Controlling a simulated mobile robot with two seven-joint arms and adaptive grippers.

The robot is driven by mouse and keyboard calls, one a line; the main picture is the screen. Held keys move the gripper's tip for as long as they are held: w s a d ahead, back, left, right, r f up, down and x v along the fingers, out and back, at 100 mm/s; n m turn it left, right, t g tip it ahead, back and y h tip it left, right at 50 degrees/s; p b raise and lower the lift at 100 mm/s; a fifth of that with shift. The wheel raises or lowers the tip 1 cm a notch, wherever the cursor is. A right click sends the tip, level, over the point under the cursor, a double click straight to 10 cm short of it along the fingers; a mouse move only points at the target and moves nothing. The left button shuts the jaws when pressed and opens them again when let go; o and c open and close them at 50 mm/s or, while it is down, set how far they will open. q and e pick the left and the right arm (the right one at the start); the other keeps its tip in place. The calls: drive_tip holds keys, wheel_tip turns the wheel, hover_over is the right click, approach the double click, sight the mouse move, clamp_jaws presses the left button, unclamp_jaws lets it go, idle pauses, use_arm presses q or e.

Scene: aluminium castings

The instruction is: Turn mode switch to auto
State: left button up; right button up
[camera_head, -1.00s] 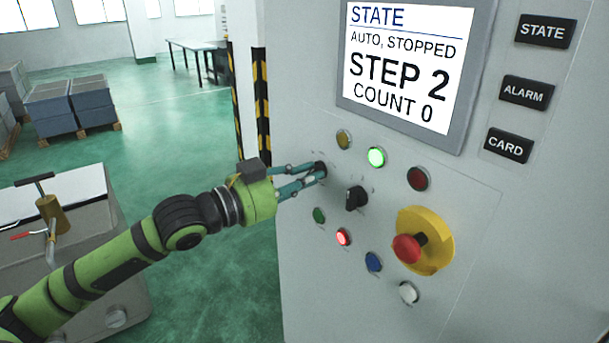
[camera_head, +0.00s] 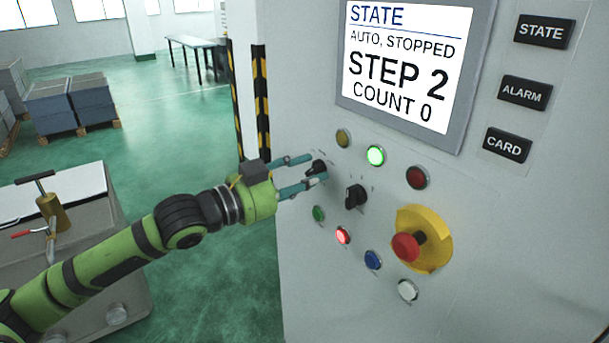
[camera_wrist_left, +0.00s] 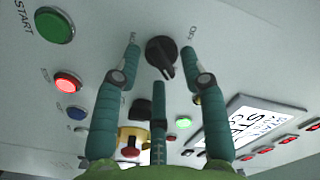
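A black rotary switch (camera_head: 318,168) sits on the grey panel, left of a second black rotary switch (camera_head: 355,196). The labels are too small to tell for certain which is the mode switch. My left gripper (camera_head: 316,169) is open at the left switch. In the left wrist view the switch knob (camera_wrist_left: 162,54) stands between the spread fingertips, with gaps visible on both sides. Its pointer is tilted, and small labels flank it, the right one looking like "OFF". The screen (camera_head: 402,66) reads "AUTO, STOPPED, STEP 2, COUNT 0". My right gripper is not in view.
Close by are a lit green button (camera_head: 375,155), a lit red button (camera_head: 343,236), a green start button (camera_head: 319,214) and a red emergency stop (camera_head: 406,247) on a yellow base.

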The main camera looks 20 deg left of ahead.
use_arm(q)
drive_tip(key=v, duration=0.7)
idle(0.4)
drive_tip(key=shift+s+a, duration=0.15)
drive_tip(key=shift+s, duration=0.05)
